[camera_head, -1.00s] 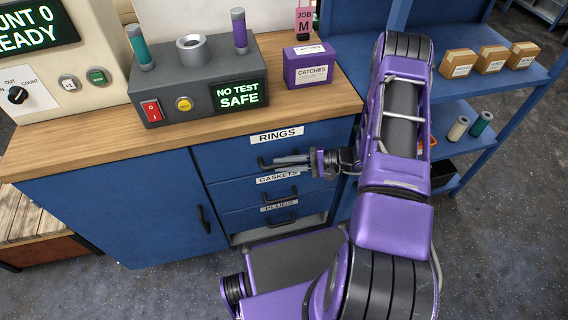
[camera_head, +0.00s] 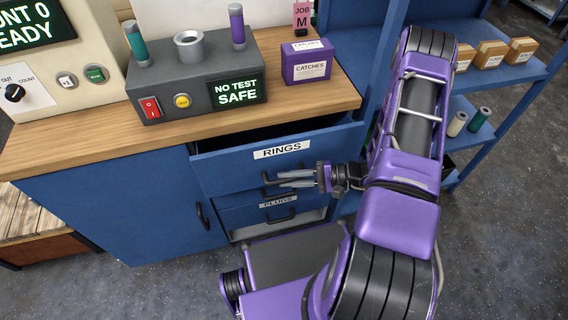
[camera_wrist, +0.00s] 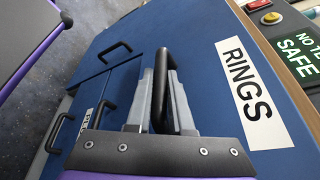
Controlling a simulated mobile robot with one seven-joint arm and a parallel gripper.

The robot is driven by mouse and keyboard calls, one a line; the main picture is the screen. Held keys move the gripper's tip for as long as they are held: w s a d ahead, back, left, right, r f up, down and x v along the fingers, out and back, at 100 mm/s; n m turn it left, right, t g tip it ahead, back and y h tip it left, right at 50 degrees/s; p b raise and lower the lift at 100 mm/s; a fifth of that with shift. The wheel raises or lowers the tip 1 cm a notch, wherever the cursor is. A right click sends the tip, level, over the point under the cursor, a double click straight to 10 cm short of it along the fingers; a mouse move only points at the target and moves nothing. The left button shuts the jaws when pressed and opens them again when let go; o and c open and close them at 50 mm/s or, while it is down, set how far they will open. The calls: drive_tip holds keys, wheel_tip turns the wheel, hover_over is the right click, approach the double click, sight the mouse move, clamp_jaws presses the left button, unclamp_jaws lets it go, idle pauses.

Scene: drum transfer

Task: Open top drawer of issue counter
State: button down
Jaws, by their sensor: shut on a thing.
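The top drawer (camera_head: 225,172) of the blue issue counter (camera_head: 110,200) carries a white RINGS label and stands partly pulled out, with a dark gap showing behind its front. My gripper (camera_head: 282,179) is at the front of this drawer, below the label. In the wrist view my gripper (camera_wrist: 160,95) has its two grey fingers shut on the black drawer handle (camera_wrist: 168,62), one on each side of the bar. The RINGS label (camera_wrist: 243,88) lies to the right there. The drawer's contents are hidden in shadow.
A grey test box (camera_head: 165,95) and a purple CATCHES box (camera_head: 306,70) stand on the wooden top. Blue shelving (camera_head: 490,85) stands to the right of my arm.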

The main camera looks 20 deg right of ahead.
drive_tip(key=s+b, duration=0.1)
drive_tip(key=s, duration=1.5)
drive_tip(key=shift+s, duration=0.35)
drive_tip(key=c, duration=0.8)
unclamp_jaws()
drive_tip(key=shift+d, duration=0.1)
drive_tip(key=v, duration=1.7)
drive_tip(key=shift+s+d+r, duration=0.1)
